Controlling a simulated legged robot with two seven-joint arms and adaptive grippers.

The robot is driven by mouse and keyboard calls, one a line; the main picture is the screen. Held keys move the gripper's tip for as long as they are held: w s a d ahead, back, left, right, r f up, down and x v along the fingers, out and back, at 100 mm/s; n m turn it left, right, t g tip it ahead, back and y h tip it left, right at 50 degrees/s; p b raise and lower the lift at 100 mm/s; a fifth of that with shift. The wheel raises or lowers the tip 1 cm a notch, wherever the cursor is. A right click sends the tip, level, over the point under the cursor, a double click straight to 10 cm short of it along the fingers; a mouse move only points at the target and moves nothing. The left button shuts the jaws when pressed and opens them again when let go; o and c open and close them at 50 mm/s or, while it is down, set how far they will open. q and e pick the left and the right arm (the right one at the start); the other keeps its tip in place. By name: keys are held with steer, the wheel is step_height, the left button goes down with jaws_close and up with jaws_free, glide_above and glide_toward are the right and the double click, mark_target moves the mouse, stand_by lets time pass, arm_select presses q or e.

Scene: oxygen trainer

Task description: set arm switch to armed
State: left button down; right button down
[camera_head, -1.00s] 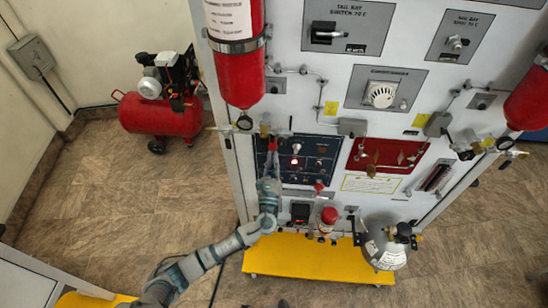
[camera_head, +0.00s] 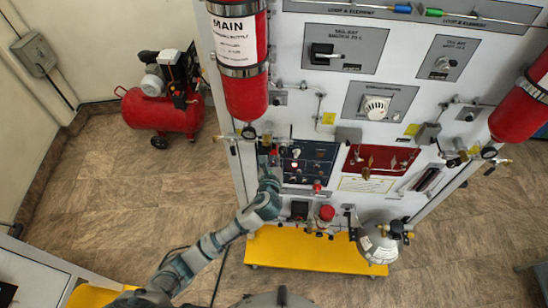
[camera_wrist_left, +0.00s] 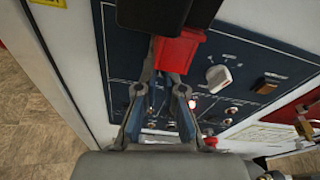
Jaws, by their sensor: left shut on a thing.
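The dark blue switch panel (camera_head: 311,150) is on the lower left of the white trainer front. A red switch cover (camera_wrist_left: 178,52) is at the panel's left edge; it shows small in the head view (camera_head: 274,152). My left gripper (camera_head: 265,162) reaches up to the panel from below. In the left wrist view its two fingers (camera_wrist_left: 165,78) close at the lower part of the red cover. The switch lever cannot be made out; the fingers and cover hide that spot. My right gripper is not in view.
A white knob (camera_wrist_left: 218,77) and a brown rocker switch (camera_wrist_left: 265,86) sit right of the fingers. The red MAIN bottle (camera_head: 243,95) hangs above. A red panel (camera_head: 382,159) is to the right. A yellow base (camera_head: 310,250) lies below.

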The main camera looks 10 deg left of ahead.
arm_select(q)
steer(key=shift+s+f+g, duration=0.1)
steer(key=shift+f+g, duration=0.15)
steer(key=shift+g, duration=0.05)
steer(key=c, duration=1.3)
jaws_free()
steer(key=shift+r, duration=0.1)
steer(key=v, duration=1.1)
steer(key=shift+s, duration=0.3)
